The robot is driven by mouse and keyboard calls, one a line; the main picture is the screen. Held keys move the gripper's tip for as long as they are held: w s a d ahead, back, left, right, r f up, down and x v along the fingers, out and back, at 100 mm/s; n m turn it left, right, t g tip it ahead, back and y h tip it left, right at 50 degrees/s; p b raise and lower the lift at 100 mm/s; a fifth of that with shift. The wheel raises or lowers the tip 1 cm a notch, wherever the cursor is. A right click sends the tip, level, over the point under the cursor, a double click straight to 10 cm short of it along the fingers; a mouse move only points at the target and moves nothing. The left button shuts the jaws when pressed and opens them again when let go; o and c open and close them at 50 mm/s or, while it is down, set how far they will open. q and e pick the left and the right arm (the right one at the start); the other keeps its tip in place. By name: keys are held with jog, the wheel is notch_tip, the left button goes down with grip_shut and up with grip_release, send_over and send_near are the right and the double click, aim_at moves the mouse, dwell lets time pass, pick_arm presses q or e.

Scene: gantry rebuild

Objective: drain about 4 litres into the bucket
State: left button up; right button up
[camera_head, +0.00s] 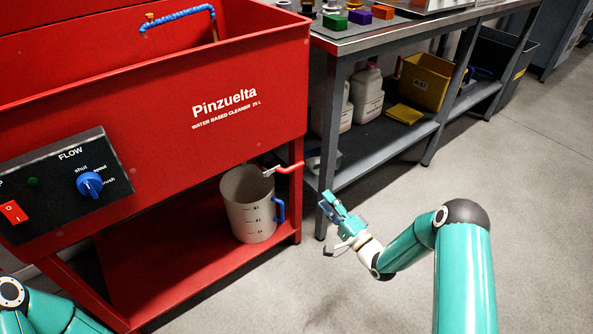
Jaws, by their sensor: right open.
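The bucket (247,210) is a pale grey jug with level marks and a blue side handle (280,210). It stands upright on the red lower shelf of the washer (150,120), labelled Pinzuelta. A drain tap with a red lever (290,168) sits above the bucket's rim at the right; its spout (268,172) points toward the bucket's mouth. No stream of liquid shows, and the level inside the bucket cannot be told. My right gripper (331,227) is open and empty, right of the bucket and apart from it and the lever. Only part of my left arm shows, bottom left.
The washer's control panel has a blue flow knob (90,184) and a red switch (14,212). A steel bench (345,43) stands behind, with white jugs (367,97) and a yellow bin (427,80) below. Open grey floor (540,190) lies at right.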

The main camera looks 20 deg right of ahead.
aim_at(295, 166)
pick_arm(q)
notch_tip(295, 166, down, 3)
jog(key=b, duration=0.3)
jog(key=shift+f, duration=0.1)
pick_arm(e)
jog(key=x, duration=1.5)
jog(key=shift+w+a, duration=0.1)
